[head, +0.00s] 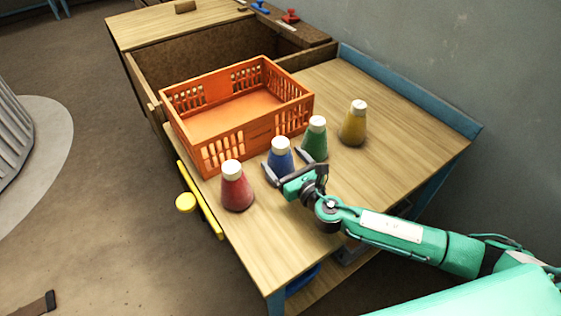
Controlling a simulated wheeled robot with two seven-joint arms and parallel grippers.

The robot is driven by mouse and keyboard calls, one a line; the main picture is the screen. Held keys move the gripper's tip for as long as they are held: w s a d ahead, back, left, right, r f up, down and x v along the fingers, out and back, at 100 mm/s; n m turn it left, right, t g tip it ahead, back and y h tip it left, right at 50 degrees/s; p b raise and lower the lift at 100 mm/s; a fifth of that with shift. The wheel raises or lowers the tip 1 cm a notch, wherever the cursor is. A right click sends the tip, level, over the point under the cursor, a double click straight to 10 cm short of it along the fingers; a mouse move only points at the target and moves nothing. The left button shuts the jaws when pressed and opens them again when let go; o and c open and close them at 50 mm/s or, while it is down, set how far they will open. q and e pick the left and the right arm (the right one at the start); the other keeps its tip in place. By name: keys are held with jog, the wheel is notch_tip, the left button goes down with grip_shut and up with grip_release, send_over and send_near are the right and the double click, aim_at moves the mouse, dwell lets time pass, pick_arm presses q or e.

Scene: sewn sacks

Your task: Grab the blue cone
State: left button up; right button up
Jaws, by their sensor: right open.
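The blue cone (281,160) has a white top and stands upright on the wooden table, between the red cone and the green cone. My right gripper (280,172) comes in from the right and is open. Its fingers reach to either side of the blue cone, low down, and partly hide the cone's base. I cannot tell whether the fingers touch it. My left gripper does not show.
A red cone (237,188) stands to the left, a green cone (315,142) and a yellow cone (354,126) to the right. An orange crate (222,152) sits behind them. The table (400,140) is clear at the right, with a blue edge rail (410,92).

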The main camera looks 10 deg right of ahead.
jog(key=shift+x, duration=1.15)
jog(key=c, duration=1.1)
